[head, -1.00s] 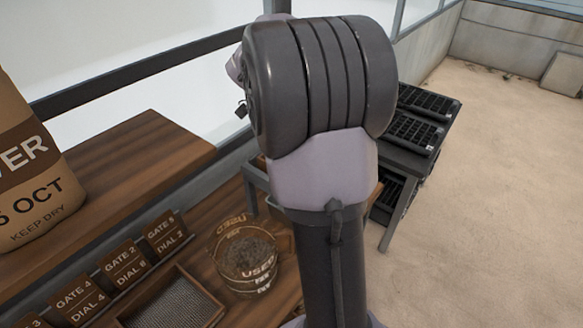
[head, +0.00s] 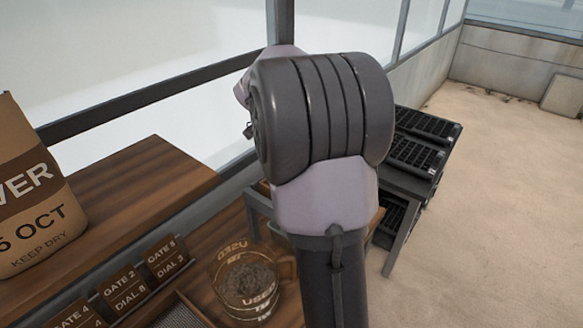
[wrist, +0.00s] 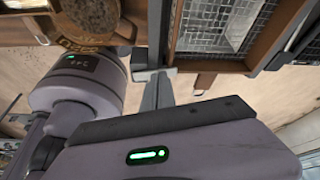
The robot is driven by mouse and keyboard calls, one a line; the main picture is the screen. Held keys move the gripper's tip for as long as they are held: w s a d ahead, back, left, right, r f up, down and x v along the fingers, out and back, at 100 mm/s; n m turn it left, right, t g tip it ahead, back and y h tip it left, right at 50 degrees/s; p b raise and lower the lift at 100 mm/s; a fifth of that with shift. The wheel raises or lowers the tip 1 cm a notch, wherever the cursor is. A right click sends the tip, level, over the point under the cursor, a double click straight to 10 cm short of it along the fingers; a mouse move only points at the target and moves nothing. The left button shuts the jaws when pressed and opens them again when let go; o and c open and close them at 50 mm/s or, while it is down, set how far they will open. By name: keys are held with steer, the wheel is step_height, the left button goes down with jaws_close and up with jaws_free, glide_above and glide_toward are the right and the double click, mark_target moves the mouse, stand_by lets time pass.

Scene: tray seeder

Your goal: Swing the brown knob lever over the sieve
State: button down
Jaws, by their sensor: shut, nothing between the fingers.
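The wood-framed sieve with a metal mesh (wrist: 212,28) is at the top centre of the wrist view. No brown knob lever is clearly visible in the head view. My gripper (wrist: 155,92) is shut and empty, close beside the sieve's frame in the wrist view. In the head view my arm hides the gripper.
A clear container marked USED (head: 246,280) holds brown grains beside the sieve. Dial cards (head: 122,287) stand in a row behind it. A paper sack (head: 30,190) stands on a wooden shelf (head: 140,190). Black trays (head: 425,140) sit on a rack at right, beside open floor.

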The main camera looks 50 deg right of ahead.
steer(key=p+v, duration=0.7)
steer(key=v, duration=0.9)
steer(key=shift+r, duration=0.4)
steer(key=shift+a, duration=0.15)
